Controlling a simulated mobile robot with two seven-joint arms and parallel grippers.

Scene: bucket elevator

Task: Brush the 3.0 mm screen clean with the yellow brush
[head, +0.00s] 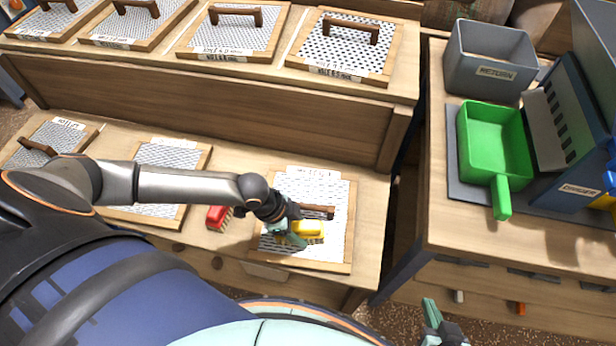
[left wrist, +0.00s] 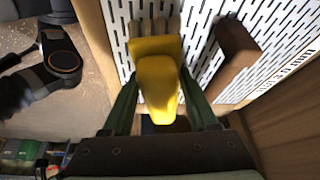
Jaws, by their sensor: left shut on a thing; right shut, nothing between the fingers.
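My left gripper (head: 290,234) is shut on the yellow brush (head: 309,230), over a wood-framed screen (head: 334,198) on the lower bench. The screen's label is too blurred to read. In the left wrist view, the yellow brush (left wrist: 158,88) sits between my fingers, its pale bristles at the slotted screen plate (left wrist: 190,22), close to the frame edge. I cannot tell whether the bristles touch the plate. The screen's brown handle (left wrist: 235,53) is just right of the brush. My right gripper (head: 436,316) is shut and empty at the bottom of the head view, away from the screen.
A red brush (head: 217,217) lies left of the screen, beside another framed screen (head: 178,160). More screens with handles stand on the upper shelf (head: 395,95). On the right table are a grey return bin (head: 492,78), a green scoop (head: 493,145) and a blue machine (head: 565,160).

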